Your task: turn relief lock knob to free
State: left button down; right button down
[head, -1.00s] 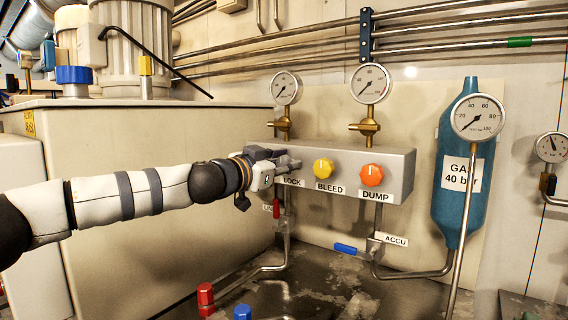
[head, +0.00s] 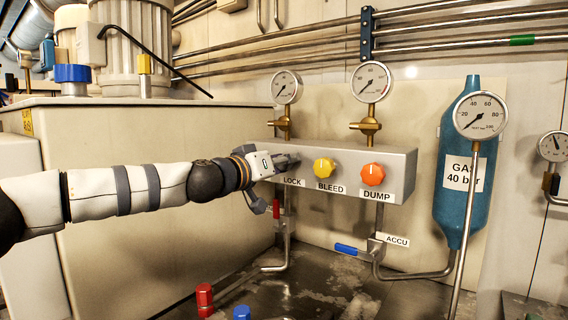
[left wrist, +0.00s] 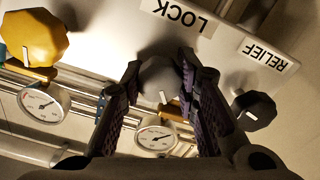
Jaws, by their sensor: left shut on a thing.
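The grey lock knob (left wrist: 160,78) shows in the left wrist view between the two fingers of my left gripper (left wrist: 158,85), which is shut on it. A small pale mark shows on the knob's lower edge in that view. The LOCK label (left wrist: 176,14) is near it on the panel. In the head view my left gripper (head: 288,161) reaches the left end of the grey valve block (head: 398,160), above the LOCK label there; the fingers and arm hide most of the lock knob. My right gripper is in neither view.
A black knob (left wrist: 254,110) by the RELIEF label (left wrist: 265,54) is close beside one finger. The yellow bleed knob (head: 324,168) and orange dump knob (head: 373,175) sit to the right on the block. Gauges (head: 286,87) stand above. A red-handled valve (head: 276,209) hangs below.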

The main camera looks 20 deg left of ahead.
pick_arm(q)
jog(key=n, duration=0.5)
jog(key=shift+f+n, duration=0.15)
jog(key=shift+n, duration=0.15)
jog(key=n+b, duration=0.1)
jog(key=n, duration=0.3)
jog(key=shift+n, duration=0.6)
jog(key=c, duration=1.2)
grip_release()
jog(key=v, duration=1.2)
